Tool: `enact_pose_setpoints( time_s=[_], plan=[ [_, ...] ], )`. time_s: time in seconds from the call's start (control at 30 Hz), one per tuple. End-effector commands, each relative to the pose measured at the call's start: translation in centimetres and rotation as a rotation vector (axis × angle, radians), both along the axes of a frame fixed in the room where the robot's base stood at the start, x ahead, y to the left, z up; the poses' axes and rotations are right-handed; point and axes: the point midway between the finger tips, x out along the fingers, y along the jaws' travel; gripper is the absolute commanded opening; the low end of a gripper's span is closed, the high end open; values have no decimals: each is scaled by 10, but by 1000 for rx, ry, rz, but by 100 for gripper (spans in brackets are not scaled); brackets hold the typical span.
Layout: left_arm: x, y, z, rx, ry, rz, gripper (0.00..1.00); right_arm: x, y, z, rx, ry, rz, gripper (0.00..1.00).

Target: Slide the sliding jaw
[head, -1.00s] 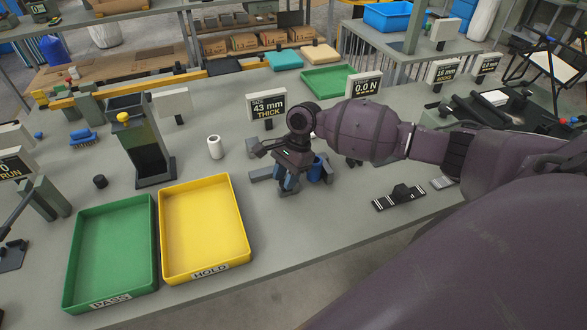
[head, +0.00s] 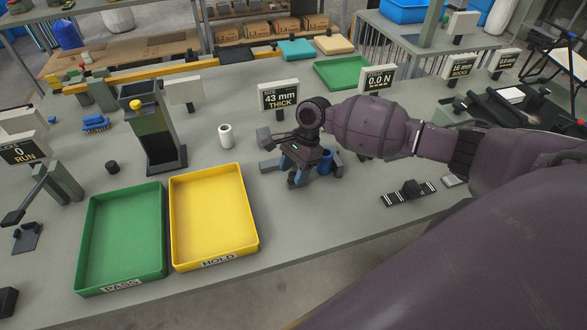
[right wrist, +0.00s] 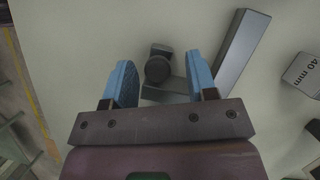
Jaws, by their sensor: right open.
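My right gripper (head: 298,178) points down at a grey measuring fixture on the bench, behind and right of the yellow tray. Its blue-padded fingers are apart. In the right wrist view, a dark round knob on a small grey block (right wrist: 158,68) lies between the open fingers (right wrist: 160,80); this looks like the sliding jaw. I see a gap on either side and cannot tell whether a finger touches it. A long grey bar (right wrist: 240,50) lies just right of the right finger. In the head view my gripper hides most of the fixture. My left gripper is not in view.
A "43 mm THICK" sign (head: 279,97) stands behind the fixture. The yellow HOLD tray (head: 248,235) and green PASS tray (head: 85,245) are front left.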

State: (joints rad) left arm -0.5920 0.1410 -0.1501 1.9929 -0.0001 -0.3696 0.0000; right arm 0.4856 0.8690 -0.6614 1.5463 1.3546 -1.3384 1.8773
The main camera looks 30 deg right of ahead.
Motion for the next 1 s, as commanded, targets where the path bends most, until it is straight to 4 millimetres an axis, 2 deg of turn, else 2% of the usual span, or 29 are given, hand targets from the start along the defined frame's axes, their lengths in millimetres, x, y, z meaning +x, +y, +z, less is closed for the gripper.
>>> enact_pose_setpoints(
  time_s=[0.17,0.43,0.7,1.0],
  plan=[
    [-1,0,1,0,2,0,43,0,-3,9,0,0,0,52],
    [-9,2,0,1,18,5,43,4,-20,52,-1,-2,0,52],
    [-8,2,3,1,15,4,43,6,-36,89,-2,-3,0,52],
    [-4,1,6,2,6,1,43,7,-40,100,0,0,1,52]
  ],
)
